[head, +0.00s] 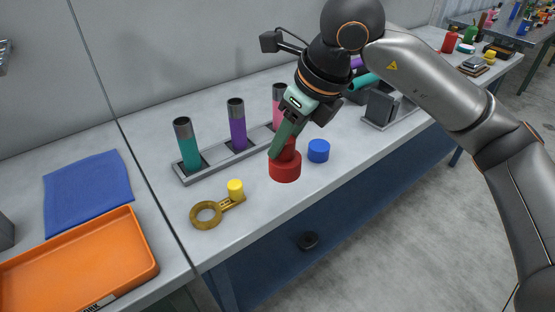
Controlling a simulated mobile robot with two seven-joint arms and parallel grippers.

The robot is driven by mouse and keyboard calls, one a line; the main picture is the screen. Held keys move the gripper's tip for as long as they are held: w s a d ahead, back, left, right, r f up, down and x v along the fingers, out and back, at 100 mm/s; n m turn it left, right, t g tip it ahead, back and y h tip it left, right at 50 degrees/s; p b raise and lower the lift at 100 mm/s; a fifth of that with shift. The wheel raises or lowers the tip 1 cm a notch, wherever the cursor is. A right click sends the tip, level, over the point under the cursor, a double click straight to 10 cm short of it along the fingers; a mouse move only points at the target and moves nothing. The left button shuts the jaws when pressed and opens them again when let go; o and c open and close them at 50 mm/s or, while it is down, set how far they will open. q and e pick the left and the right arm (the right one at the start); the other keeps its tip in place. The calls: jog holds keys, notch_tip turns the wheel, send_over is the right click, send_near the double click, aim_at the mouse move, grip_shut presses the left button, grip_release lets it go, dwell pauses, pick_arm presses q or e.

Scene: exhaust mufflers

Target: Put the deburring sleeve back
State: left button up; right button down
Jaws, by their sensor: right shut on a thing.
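My right gripper (283,150) reaches down from the upper right and is shut on a red stepped piece (285,171), which looks like the deburring sleeve. The piece is upright, with a narrow upper part between the fingers and a wide round base. The base is at or close to the table top; I cannot tell whether it touches. The fingers hide part of its upper end. My left gripper is not in view.
A grey rack (215,167) behind holds teal, purple and pink tubes upright. A blue cylinder (318,151) stands close right of the red piece. A yellow cylinder (236,189) and a brass ring tool (207,214) lie left. An orange tray (80,262) is further left.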

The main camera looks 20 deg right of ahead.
jog(key=shift+w+d+f, duration=0.25)
jog(key=shift+w+f, duration=1.3)
jog(key=shift+f, duration=0.25)
jog(key=shift+w+d+f, duration=0.2)
jog(key=shift+w+f, duration=1.3)
jog(key=shift+f, duration=0.3)
jog(key=shift+w+d+f, duration=0.25)
jog(key=shift+w+f, duration=1.3)
jog(key=shift+f, duration=0.25)
jog(key=shift+f, duration=0.2)
jog(key=shift+c, duration=2.4)
grip_release()
jog(key=shift+r, duration=0.15)
